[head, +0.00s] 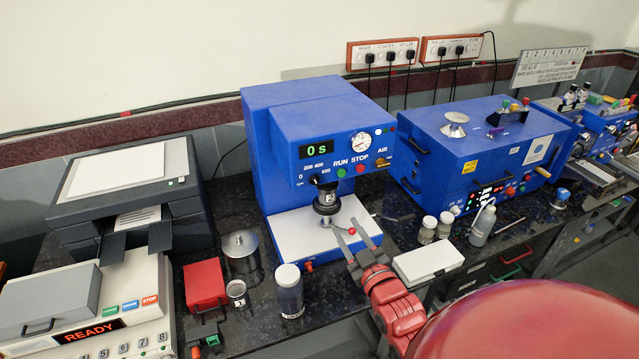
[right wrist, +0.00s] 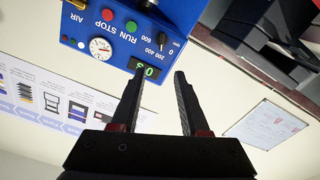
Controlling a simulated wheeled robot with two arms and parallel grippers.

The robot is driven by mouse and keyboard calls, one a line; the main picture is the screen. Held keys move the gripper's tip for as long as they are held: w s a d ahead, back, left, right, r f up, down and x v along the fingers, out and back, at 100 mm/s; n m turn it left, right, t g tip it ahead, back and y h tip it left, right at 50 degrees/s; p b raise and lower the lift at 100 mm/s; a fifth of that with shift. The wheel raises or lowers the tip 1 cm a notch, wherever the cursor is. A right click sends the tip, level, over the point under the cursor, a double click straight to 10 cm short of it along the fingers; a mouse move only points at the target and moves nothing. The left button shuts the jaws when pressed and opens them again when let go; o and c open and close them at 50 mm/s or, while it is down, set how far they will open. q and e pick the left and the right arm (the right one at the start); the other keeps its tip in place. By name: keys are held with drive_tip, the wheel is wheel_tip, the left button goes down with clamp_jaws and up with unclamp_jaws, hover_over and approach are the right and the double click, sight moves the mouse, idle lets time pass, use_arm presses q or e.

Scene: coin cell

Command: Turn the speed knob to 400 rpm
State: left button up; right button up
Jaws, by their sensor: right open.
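The blue mixer-like machine (head: 262,150) stands at the middle of the bench, its display reading 0 s. Its black speed knob (head: 315,180) sits on the front panel below the display, with a scale from 0 through 200 and 400 around it. The knob also shows in the right wrist view (right wrist: 164,38), upside down; I cannot read its pointer setting clearly. My right gripper (head: 343,224) is open and empty, below and in front of the knob, above the machine's pale base plate. It touches nothing that I can make out. My left gripper is not in view.
Green RUN (head: 341,172) and red STOP (head: 360,168) buttons and a gauge (head: 360,141) are right of the knob. A black spindle (head: 326,200) is below it. A lidded jar (head: 289,290) and a white box (head: 428,263) stand near the front.

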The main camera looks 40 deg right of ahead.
drive_tip(key=b, duration=0.6)
approach(318, 185)
drive_tip(key=p+x, duration=0.2)
drive_tip(key=x, duration=0.5)
drive_tip(key=shift+w+r+p, duration=0.1)
drive_tip(key=shift+r+p, duration=0.05)
drive_tip(key=shift+p, duration=0.2)
drive_tip(key=shift+w, duration=0.45)
clamp_jaws()
